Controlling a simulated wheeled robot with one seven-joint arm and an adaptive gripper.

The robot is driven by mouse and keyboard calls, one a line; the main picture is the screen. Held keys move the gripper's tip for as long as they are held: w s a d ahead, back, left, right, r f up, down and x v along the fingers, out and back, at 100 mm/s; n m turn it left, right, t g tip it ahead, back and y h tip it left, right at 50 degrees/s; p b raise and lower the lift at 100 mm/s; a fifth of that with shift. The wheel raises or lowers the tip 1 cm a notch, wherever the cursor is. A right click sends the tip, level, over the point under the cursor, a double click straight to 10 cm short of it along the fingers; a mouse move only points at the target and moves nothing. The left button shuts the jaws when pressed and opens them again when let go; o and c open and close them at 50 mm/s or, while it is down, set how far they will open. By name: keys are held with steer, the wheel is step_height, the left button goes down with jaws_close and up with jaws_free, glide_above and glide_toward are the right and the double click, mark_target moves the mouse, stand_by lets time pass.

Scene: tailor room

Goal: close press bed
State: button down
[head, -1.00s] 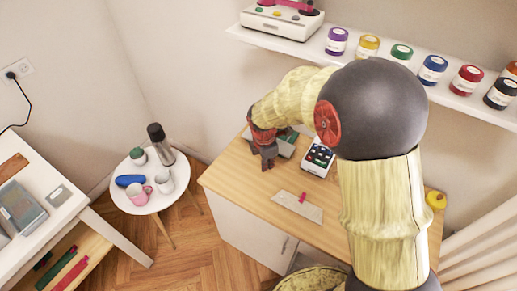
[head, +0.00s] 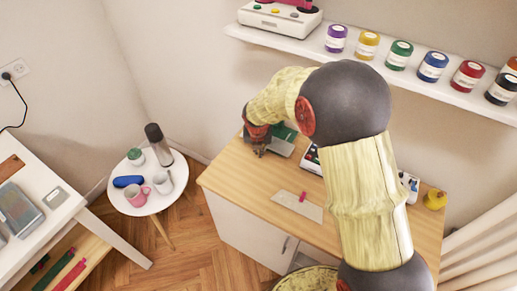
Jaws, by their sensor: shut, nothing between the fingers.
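What looks like the press (head: 283,147), a flat grey piece with a green part (head: 285,131) behind it, stands at the far left of the wooden table. My gripper (head: 260,152) is shut and empty at the left side of the grey piece. It looks close to or touching it, but I cannot tell which. My arm hides part of the press's back, and the angle of its bed is too small to tell.
A device with coloured buttons (head: 311,159) stands right of the press, partly behind my arm. A pale sheet with a pink item (head: 298,206) lies at the front of the wooden table (head: 245,187). A shelf with jars (head: 432,67) runs above. A yellow item (head: 434,200) sits at right.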

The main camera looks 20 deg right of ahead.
steer(key=b+x, duration=0.1)
steer(key=x, duration=0.4)
steer(key=shift+f, duration=0.4)
steer(key=w, duration=0.1)
steer(key=w+d+f+b, duration=0.1)
steer(key=w, duration=0.1)
steer(key=shift+f, duration=0.15)
steer(key=shift+w+d+b, duration=0.2)
steer(key=shift+w+b, duration=0.1)
steer(key=shift+w, duration=0.25)
steer(key=shift+w+d+p, duration=0.25)
steer(key=shift+p, duration=0.15)
steer(key=w+d+p, duration=0.3)
steer(key=w+d, duration=0.1)
steer(key=shift+p, duration=0.3)
steer(key=shift+w+d, duration=0.35)
steer(key=shift+d, duration=0.05)
